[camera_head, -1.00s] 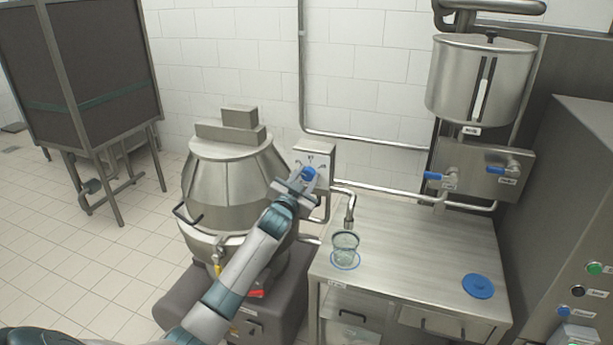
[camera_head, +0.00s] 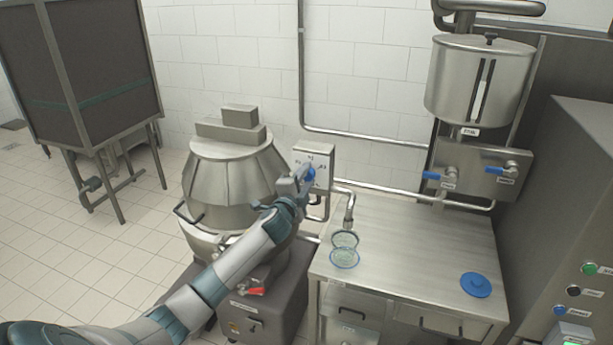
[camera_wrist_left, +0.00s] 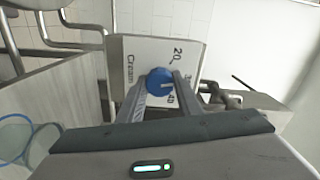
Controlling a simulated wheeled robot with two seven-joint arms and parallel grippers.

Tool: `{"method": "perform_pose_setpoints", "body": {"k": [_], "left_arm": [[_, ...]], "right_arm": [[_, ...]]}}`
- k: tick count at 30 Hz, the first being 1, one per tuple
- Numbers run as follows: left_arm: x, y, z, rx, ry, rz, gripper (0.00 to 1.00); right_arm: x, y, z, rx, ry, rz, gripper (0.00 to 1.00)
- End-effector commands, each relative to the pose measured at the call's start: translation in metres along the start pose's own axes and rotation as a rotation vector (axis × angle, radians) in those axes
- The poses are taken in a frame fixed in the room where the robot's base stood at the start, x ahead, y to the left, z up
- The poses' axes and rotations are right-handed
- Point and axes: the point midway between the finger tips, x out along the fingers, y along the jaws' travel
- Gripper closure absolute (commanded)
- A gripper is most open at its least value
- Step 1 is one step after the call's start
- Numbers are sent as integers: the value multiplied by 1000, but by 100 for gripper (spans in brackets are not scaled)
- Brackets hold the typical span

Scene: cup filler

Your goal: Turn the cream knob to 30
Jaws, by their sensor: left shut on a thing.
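The cream knob (camera_head: 310,174) is blue and sits on the front of a grey box (camera_head: 316,152) beside the metal vessel. In the left wrist view the blue knob (camera_wrist_left: 159,80) lies between the two fingers, on a white face reading "Cream" with 20, 30 and 40 around it. A small pale mark shows on the knob's lower right, but I cannot tell exactly which number it points to. My left gripper (camera_head: 303,180) is shut on the knob; its fingers also show in the left wrist view (camera_wrist_left: 160,88). My right gripper is not in view.
A glass (camera_head: 344,241) stands under the spout (camera_head: 349,210) on the steel counter (camera_head: 415,255). A blue lid (camera_head: 476,285) lies at the counter's right. The milk tank (camera_head: 480,85) and blue-handled taps are above. The large vessel (camera_head: 235,175) stands left of the box.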

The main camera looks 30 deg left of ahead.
Motion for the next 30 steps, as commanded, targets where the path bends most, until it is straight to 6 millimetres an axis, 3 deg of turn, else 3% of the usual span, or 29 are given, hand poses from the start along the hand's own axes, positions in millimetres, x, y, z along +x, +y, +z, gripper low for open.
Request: {"method": "perform_pose_setpoints", "body": {"k": [12, 27, 28, 30], "left_arm": [[0, 1, 0, 216, 1, 1, 90], [0, 1, -1, 237, 1, 1, 90], [0, 1, -1, 237, 1, 1, 61], [0, 1, -1, 237, 1, 1, 49]], "right_arm": [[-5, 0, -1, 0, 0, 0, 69], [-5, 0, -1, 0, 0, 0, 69], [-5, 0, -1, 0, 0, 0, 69], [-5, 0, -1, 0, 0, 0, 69]]}}
